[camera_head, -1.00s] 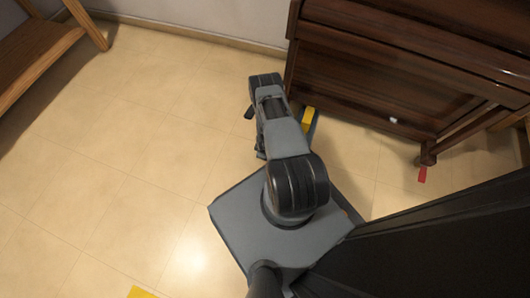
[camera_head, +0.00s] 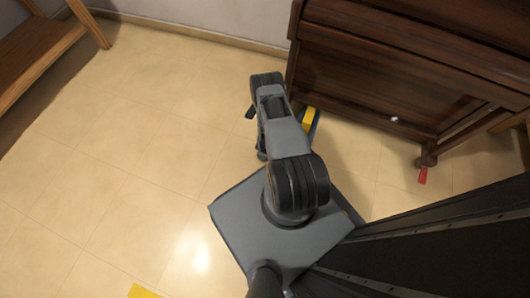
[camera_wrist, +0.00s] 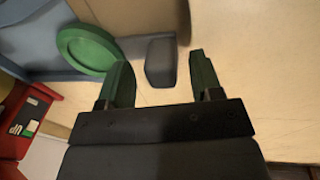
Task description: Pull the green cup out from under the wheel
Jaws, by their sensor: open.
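A round green disc-shaped piece (camera_wrist: 88,50), which looks like the green cup, is at the upper left of the wrist view, against a blue-grey surface. My gripper (camera_wrist: 160,62) is open, with its two dark green fingers apart. The left finger is close beside the green piece and overlaps its right edge; I cannot tell whether they touch. A small dark grey block (camera_wrist: 161,63) shows between the fingers, apparently beyond them. No wheel can be made out clearly. In the head view the gripper and green piece are hidden by my arm.
The brown piano (camera_head: 370,75) stands at the upper right, with a red piece (camera_head: 422,175) by its front leg. A yellow-and-blue object (camera_head: 309,120) lies beside my arm. A red object (camera_wrist: 22,118) is at the wrist view's left.

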